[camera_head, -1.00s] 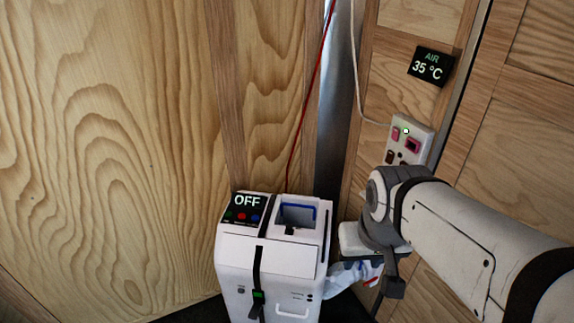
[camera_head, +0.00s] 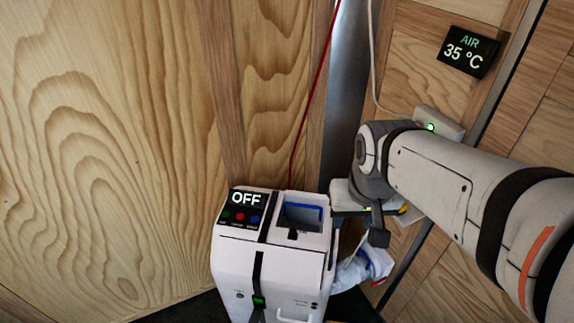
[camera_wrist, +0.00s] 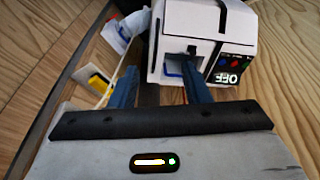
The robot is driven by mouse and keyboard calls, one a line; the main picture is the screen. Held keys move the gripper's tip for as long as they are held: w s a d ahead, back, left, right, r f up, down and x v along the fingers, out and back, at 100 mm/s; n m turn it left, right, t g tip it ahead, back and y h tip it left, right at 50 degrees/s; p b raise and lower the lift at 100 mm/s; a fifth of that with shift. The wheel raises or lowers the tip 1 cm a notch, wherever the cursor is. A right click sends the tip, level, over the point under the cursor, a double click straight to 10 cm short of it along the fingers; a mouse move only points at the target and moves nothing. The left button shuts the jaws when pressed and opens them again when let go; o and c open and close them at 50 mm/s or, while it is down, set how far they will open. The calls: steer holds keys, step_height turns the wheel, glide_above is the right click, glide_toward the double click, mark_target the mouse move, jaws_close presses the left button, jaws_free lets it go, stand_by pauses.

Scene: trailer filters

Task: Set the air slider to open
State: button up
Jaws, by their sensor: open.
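A yellow block on a white plate on the wooden wall (camera_wrist: 98,83) shows at the left in the wrist view. It looks like a slider, but I see no label and cannot tell its setting. A bit of yellow also shows behind my wrist in the head view (camera_head: 408,211). My gripper (camera_wrist: 158,72) is open and empty, with its two blue fingers apart. The fingers point toward the white machine (camera_wrist: 225,28), and the yellow block is outside them, to the left. In the head view my arm hides most of the wall there.
The white machine (camera_head: 240,262) has an OFF display (camera_head: 246,199) and a blue-edged slot (camera_head: 303,213). A white bag (camera_head: 365,265) lies beside it. An AIR display (camera_head: 468,52) reads 35 °C. A white wall box (camera_head: 440,122) with a green light is partly behind my arm.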

steer(key=w+a+f+m+g+b, duration=0.1)
steer(key=w+a+f+b, duration=0.15)
steer(key=w+f, duration=0.3)
steer(key=w+a+f+m+g+b, duration=0.1)
steer(key=w+a+f+b, duration=0.1)
steer(key=w+f+b, duration=0.3)
steer(key=m+b, duration=0.2)
steer(key=b, duration=0.1)
glide_above(293, 231)
steer(key=shift+g, duration=0.3)
step_height(293, 231, down, 9)
steer(key=shift+f, duration=0.2)
step_height(293, 231, down, 8)
steer(key=shift+w+r, duration=0.1)
jaws_close()
